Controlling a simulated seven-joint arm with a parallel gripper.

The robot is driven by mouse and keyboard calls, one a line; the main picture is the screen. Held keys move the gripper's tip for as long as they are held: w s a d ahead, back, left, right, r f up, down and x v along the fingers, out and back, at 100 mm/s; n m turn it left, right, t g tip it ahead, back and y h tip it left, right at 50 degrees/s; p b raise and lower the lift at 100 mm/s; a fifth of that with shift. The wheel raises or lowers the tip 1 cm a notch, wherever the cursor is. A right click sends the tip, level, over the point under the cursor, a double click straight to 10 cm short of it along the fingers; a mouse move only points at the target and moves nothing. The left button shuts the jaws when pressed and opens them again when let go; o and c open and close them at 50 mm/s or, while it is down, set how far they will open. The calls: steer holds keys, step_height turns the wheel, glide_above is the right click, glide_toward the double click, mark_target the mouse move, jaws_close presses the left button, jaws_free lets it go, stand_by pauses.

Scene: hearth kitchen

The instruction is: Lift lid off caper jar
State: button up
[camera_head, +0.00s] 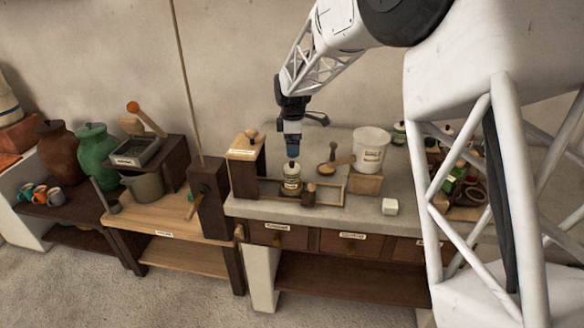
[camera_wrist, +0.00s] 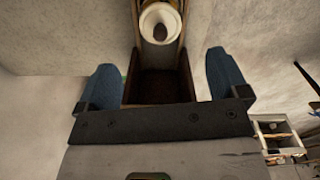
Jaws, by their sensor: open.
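A small pale jar (camera_head: 291,184) with a label too small to read stands in a shallow wooden tray (camera_head: 268,190) on the counter. A lid with a dark knob (camera_head: 291,165) is on it.
A short brown cylinder (camera_head: 309,194) stands close to the jar's right. A dark block with a pale top (camera_head: 243,173) is to the left. Bare counter (camera_head: 345,214) lies in front.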

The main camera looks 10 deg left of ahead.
mark_target(292, 162)
steer(key=shift+f, duration=1.3)
steer(key=shift+f, duration=2.6)
steer(key=c, duration=1)
steer(key=shift+r, duration=0.1)
